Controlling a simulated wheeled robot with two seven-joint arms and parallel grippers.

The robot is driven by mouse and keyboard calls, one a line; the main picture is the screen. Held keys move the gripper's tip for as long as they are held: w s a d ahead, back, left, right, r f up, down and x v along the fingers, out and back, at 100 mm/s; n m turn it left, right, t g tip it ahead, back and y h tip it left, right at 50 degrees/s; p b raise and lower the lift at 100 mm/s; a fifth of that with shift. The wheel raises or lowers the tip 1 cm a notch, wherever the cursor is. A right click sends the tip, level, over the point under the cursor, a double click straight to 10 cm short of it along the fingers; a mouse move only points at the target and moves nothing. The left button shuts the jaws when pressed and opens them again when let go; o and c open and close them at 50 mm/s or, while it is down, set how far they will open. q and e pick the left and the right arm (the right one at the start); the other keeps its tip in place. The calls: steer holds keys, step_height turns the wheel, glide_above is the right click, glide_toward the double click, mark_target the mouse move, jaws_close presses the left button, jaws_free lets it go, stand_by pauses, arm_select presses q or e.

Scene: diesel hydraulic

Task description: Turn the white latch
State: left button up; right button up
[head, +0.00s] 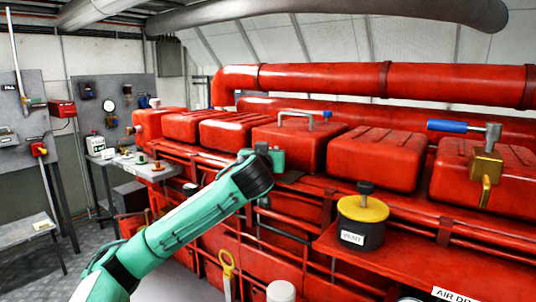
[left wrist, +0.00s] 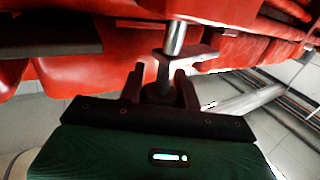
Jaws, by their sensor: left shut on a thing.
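The white latch is a pale metal piece with a round post and a flat bar; it shows in the left wrist view (left wrist: 174,40), against red machinery. My left gripper (left wrist: 160,82) has its dark fingers on either side of the latch's near end and is shut on it. In the head view my left gripper (head: 277,158) is at the front of the middle red box, its fingertips hidden behind my wrist. A pale bent handle (head: 297,116) stands on top of that box; I cannot tell whether it is the same piece. My right gripper is not in view.
Red boxes (head: 375,157) line the engine beneath a thick red pipe (head: 330,78). A yellow-topped vent (head: 362,208) and a brass valve with a blue handle (head: 486,165) stand to the right. A grey bench (head: 145,168) is at left. A yellow-ringed dipstick (head: 227,265) stands in front.

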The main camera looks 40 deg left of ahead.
arm_select(q)
steer(key=shift+s+a+n+g+y, duration=0.1)
steer(key=shift+a+n+g+y, duration=0.05)
steer(key=shift+n+g+y, duration=1.05)
steer(key=shift+y, duration=0.3)
steer(key=o, duration=1)
steer(key=shift+c, duration=0.2)
